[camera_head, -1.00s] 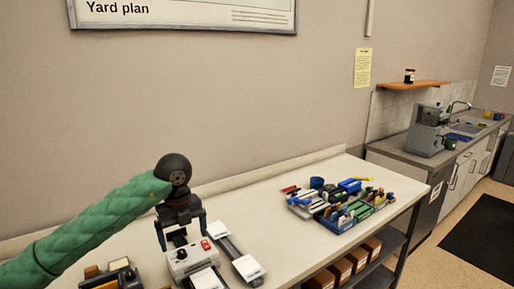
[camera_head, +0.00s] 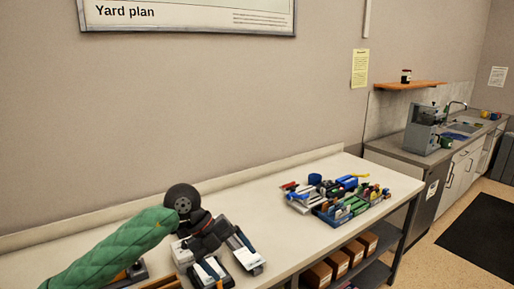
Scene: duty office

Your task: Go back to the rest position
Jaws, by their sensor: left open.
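My left arm comes in from the lower left in a green sleeve. Its dark gripper (camera_head: 216,268) is low over the light table (camera_head: 300,222), tilted toward the viewer, above the white and grey devices (camera_head: 212,271) at the table's left part. The gripper is open and I see nothing held in it. The arm hides part of the devices. My right gripper does not show.
Several coloured items and trays (camera_head: 340,205) lie at the table's right part. Brown boxes (camera_head: 318,274) stand on a shelf below. A counter with a grey machine (camera_head: 422,130) and sink stands at the right. The table between the devices and trays is clear.

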